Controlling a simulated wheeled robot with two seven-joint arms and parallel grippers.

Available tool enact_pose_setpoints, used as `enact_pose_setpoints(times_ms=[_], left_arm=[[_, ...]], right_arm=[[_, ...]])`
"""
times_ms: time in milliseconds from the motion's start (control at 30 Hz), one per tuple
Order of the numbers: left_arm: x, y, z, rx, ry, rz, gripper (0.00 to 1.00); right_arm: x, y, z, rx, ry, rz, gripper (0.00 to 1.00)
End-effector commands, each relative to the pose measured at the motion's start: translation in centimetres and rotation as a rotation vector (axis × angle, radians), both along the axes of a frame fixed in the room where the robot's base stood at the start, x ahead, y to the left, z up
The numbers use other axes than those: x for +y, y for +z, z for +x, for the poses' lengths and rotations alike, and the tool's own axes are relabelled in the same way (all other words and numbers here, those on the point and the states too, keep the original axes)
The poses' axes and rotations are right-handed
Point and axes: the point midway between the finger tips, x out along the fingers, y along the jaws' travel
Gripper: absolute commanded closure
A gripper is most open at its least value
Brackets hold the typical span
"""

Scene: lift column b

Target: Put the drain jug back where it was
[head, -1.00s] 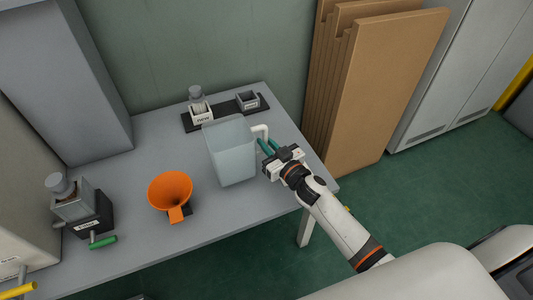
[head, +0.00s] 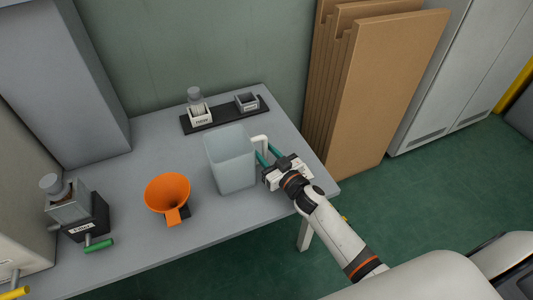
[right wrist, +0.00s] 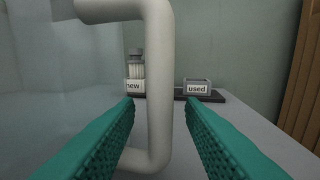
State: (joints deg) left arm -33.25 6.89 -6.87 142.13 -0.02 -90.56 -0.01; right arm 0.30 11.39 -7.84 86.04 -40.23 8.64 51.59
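The drain jug (head: 230,165), a translucent pale container with a white handle, stands upright on the grey table near its right end. Its handle (right wrist: 159,90) fills the middle of the right wrist view. My right gripper (head: 267,155) is at the jug's right side. Its two green fingers are spread, one on each side of the handle's upright bar, with a visible gap on both sides. The jug's wall shows at the left of the right wrist view. My left gripper is not in view.
Behind the jug is a black tray (head: 225,112) with a "new" holder (head: 200,114) and a "used" box (head: 247,102). An orange funnel (head: 167,190) stands to the left, then a black device with a green handle (head: 98,245). Brown panels (head: 370,80) lean beyond the table's right end.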

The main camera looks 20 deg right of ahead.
Motion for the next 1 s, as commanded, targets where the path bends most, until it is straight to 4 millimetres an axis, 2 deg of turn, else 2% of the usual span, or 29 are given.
enact_pose_setpoints(times_ms=[200,267,433,533,700,800,1000], left_arm=[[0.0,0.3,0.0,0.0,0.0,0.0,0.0],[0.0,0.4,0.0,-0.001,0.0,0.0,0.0],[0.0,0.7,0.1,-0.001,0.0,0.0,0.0],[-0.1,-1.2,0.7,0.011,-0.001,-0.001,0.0],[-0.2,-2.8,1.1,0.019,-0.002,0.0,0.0],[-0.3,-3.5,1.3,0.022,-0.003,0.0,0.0],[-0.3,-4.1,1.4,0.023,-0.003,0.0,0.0]], right_arm=[[0.0,0.4,0.0,-0.001,0.0,0.0,0.64],[-0.1,0.2,-0.6,0.002,0.0,0.0,0.64],[-0.8,0.3,-3.5,0.004,0.001,0.0,0.64],[-1.4,0.3,-5.7,0.004,0.0,0.0,0.64],[-2.2,0.3,-9.0,0.002,0.0,0.0,0.64],[-2.5,0.2,-10.4,0.003,-0.001,-0.001,0.64],[-2.8,0.2,-11.6,0.0,0.0,0.001,0.64]])
